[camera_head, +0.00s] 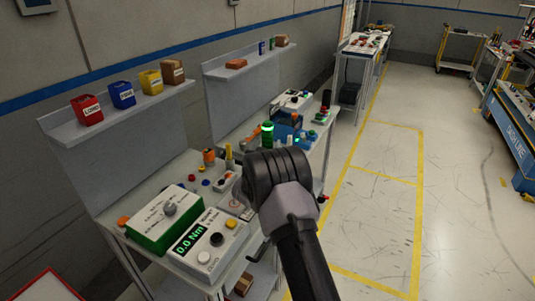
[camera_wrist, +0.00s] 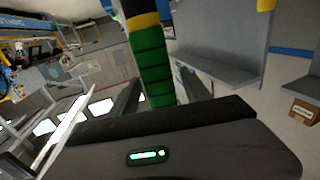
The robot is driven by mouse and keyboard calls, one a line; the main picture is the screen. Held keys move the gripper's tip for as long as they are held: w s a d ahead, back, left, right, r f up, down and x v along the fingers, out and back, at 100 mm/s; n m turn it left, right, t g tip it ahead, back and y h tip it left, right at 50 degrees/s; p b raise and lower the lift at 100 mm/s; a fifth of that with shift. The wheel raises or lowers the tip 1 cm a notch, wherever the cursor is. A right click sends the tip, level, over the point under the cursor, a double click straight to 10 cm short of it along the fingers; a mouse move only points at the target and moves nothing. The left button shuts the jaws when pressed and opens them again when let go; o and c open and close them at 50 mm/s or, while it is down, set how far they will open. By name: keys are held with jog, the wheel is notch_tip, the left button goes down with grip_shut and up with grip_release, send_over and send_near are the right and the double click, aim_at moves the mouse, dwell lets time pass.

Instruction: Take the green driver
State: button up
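In the wrist view the green driver (camera_wrist: 153,66) shows as a ribbed green handle with a yellow band and a black end. It slants down from the top edge to between the two fingers of my gripper (camera_wrist: 160,85). The fingers lie on either side of the handle. I cannot tell whether they press on it or stand slightly apart. The driver's far end is hidden. In the head view my dark wrist covers the gripper over the workbench, and I cannot make out the driver surely there.
The workbench carries a green-and-white box (camera_head: 165,222), a meter (camera_head: 207,240) reading 0.0 Nm and a yellow upright item (camera_head: 229,152). A glowing green cylinder (camera_head: 267,132) stands beyond my wrist. Shelf bins include a red one (camera_head: 87,109). The floor (camera_head: 385,200) at right is clear.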

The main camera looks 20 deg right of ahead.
grip_shut()
dwell(1.2)
